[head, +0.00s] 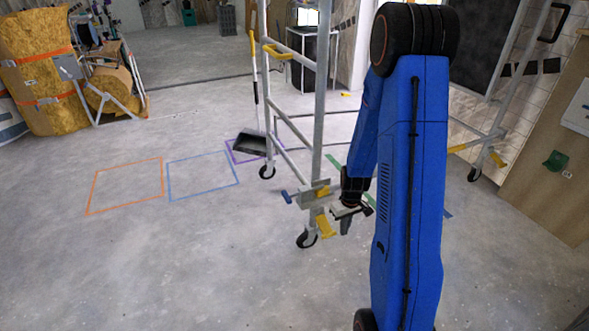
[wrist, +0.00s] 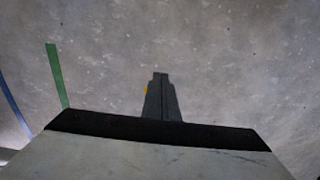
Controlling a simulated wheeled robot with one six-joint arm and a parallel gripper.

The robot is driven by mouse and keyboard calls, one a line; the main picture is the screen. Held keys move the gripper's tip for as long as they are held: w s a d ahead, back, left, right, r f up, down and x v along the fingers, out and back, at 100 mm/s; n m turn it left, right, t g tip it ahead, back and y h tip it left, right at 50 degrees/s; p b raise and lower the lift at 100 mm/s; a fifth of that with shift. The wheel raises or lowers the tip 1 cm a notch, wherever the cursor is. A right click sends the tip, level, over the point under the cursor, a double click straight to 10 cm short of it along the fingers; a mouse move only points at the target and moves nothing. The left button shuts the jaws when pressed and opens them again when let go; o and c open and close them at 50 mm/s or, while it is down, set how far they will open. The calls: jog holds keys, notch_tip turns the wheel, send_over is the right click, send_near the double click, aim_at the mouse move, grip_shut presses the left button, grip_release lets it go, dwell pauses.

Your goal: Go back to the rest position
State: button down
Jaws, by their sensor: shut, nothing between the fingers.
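My gripper (head: 346,222) hangs at the end of my blue arm in the head view, low over the concrete floor. It is just right of the near caster post of the metal scaffold frame (head: 318,110). In the wrist view, my gripper (wrist: 160,78) points at bare floor, with its fingers together and nothing between them. A small bit of yellow shows beside the fingers in the wrist view; I cannot tell what it belongs to. My arm hides part of the scaffold's middle.
Yellow caster brakes (head: 325,227) sit close to my gripper. Orange (head: 125,187) and blue (head: 203,176) taped squares lie on open floor at left. A wooden panel (head: 545,165) stands at right.

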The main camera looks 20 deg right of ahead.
jog(key=s+a+r+t, duration=0.1)
jog(key=s+a+r, duration=0.15)
jog(key=r, duration=0.45)
jog(key=s+a+r, duration=0.1)
jog(key=a+r, duration=0.3)
jog(key=r, duration=0.4)
jog(key=s+a+r+t, duration=0.1)
jog(key=a+r, duration=0.2)
jog(key=r, duration=0.4)
jog(key=s+a+r+t, duration=0.1)
jog(key=s+a+r, duration=0.2)
jog(key=s+r, duration=0.4)
jog(key=s+a+r+t, duration=0.1)
jog(key=s+a+r, duration=0.3)
jog(key=s+r, duration=0.3)
jog(key=s, duration=0.4)
